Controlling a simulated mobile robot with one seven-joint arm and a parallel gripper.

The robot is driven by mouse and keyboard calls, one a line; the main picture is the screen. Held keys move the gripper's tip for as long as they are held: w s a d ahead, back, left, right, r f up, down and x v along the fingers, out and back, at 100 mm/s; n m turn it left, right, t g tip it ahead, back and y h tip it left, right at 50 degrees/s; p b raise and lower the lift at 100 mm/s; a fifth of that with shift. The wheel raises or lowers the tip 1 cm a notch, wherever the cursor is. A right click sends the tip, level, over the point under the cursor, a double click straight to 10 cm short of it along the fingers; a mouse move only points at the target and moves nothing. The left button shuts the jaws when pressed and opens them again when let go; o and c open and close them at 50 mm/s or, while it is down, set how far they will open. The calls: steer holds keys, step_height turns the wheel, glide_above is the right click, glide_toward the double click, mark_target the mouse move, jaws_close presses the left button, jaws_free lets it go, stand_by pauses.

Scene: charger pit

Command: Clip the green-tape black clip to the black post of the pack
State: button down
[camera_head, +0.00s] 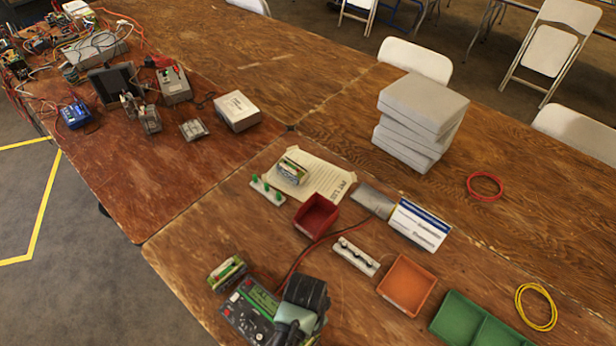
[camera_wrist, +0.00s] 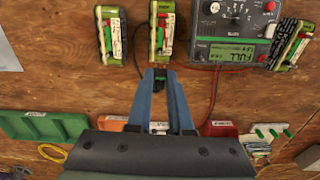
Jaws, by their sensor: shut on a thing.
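My gripper (camera_wrist: 160,77) has blue fingers and is shut on a small black clip with a bit of green (camera_wrist: 159,86) between the fingertips. The fingertips are at the near end of a green-and-cream battery pack (camera_wrist: 162,28) in the middle of the wrist view. I cannot tell whether the clip touches the pack, and its black post is not clear. A black lead shows beside this pack. Another pack (camera_wrist: 111,40) stands to its left and a third (camera_wrist: 290,45) at the far right. In the head view my dark wrist hides the fingertips; one pack (camera_head: 227,271) shows at the left.
A green charger (camera_wrist: 235,52) with a screen and knob lies between packs; a red lead runs from it. In the head view a red tray (camera_head: 329,203), an orange tray (camera_head: 407,286), a green tray (camera_head: 478,318) and a white rail (camera_head: 355,256) stand beyond my gripper.

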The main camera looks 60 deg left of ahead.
steer(key=shift+f, duration=0.3)
steer(key=shift+f+b, duration=2.5)
steer(key=shift+f, duration=0.9)
steer(key=shift+f+p, duration=0.15)
steer(key=shift+p, duration=0.2)
steer(key=c, duration=0.7)
jaws_free()
steer(key=shift+c, duration=0.2)
steer(key=shift+o, duration=1)
